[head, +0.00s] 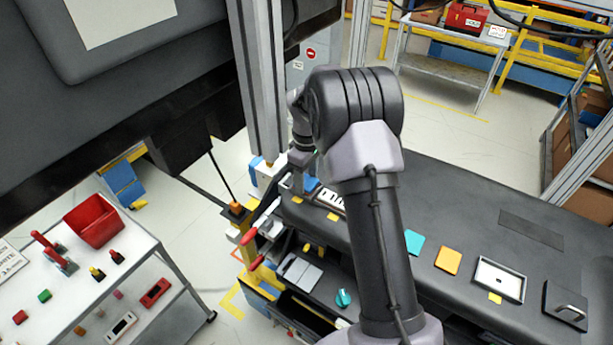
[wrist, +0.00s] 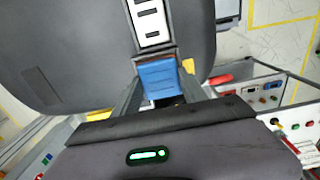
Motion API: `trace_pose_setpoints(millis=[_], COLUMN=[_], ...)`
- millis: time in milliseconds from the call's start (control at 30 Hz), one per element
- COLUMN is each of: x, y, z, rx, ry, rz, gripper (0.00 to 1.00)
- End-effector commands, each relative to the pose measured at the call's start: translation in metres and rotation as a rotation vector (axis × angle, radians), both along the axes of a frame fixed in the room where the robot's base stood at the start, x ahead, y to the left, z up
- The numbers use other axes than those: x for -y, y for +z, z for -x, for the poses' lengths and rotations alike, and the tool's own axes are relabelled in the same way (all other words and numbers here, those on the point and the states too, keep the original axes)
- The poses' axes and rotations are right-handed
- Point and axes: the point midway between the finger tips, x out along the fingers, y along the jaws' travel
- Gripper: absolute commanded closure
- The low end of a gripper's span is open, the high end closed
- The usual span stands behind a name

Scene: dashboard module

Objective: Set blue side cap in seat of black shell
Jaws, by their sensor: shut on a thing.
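The blue side cap (wrist: 158,78) sits between the two fingers of my gripper (wrist: 160,84) in the wrist view, and the gripper is shut on it. The black shell (wrist: 75,55) fills the upper part of that view. The cap's far edge lies at the shell's near edge, just below a white slotted panel (wrist: 152,24); I cannot tell whether it touches or is in the seat. In the head view the shell (head: 455,205) runs to the right, and a small blue patch (head: 311,184) at its left end seems to be the cap. My arm hides most of the gripper there.
The shell carries a teal tile (head: 414,242), an orange tile (head: 448,260), a white-framed panel (head: 499,279) and a black handled part (head: 566,305). A white cart (head: 130,270) with a red bin (head: 94,221) stands at left. A grey post (head: 262,80) rises close beside my arm.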

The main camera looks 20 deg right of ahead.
Motion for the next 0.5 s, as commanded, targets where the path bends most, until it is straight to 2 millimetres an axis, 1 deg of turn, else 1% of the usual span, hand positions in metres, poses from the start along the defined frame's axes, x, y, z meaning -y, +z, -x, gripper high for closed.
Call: trace_pose_setpoints(millis=[133, 167, 200, 267, 300, 500], x=[0.0000, 0.0000, 0.0000, 0.0000, 0.0000, 0.0000], y=[0.0009, 0.0009, 0.0010, 0.0009, 0.0009, 0.0009], z=[-0.0001, -0.0001, -0.0001, -0.0001, -0.0001, -0.0001], rx=[0.000, 0.000, 0.000, 0.000, 0.000, 0.000], ry=[0.000, 0.000, 0.000, 0.000, 0.000, 0.000], rz=[0.000, 0.000, 0.000, 0.000, 0.000, 0.000], gripper=[0.90, 0.46, 0.38, 0.26, 0.24, 0.24])
